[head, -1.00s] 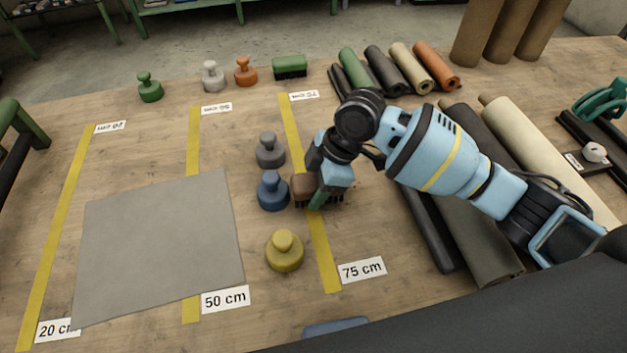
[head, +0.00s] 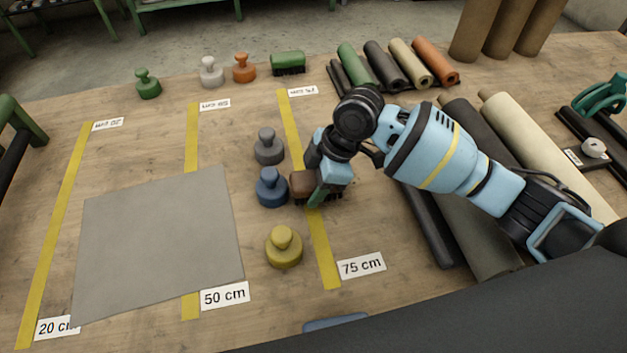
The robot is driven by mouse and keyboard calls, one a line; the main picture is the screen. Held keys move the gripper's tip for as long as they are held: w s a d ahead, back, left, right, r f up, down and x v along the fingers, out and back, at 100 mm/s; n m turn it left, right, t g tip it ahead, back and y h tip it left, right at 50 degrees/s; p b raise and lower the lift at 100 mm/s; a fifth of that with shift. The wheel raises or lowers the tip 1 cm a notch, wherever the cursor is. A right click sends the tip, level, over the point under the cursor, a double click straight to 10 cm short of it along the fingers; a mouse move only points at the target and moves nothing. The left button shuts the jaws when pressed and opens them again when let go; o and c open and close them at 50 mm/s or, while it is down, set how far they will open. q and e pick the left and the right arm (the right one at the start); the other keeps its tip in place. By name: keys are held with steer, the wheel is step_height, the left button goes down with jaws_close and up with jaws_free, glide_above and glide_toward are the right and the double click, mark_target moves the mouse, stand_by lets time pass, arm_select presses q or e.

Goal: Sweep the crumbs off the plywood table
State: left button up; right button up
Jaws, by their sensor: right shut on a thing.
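The plywood table (head: 140,312) fills most of the head view, with yellow tape strips marked 20, 50 and 75 cm. My right gripper (head: 314,187) is low over the 75 cm strip and shut on a brown brush (head: 302,184) with dark bristles. The gripper's fingers partly hide the brush. The brush is close beside the blue knobbed weight (head: 271,187); I cannot tell whether they touch. I cannot make out any crumbs on the table. My left gripper is not in view.
Grey (head: 269,147) and yellow (head: 284,247) weights flank the blue one. A grey sheet (head: 160,240) lies left. Green, white and orange weights and a green brush (head: 288,63) stand at the back. Several rolls (head: 545,150) lie at the right, under and around my right arm.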

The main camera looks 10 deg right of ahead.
mark_target(356, 188)
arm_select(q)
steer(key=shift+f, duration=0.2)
arm_select(e)
steer(key=shift+f, duration=0.7)
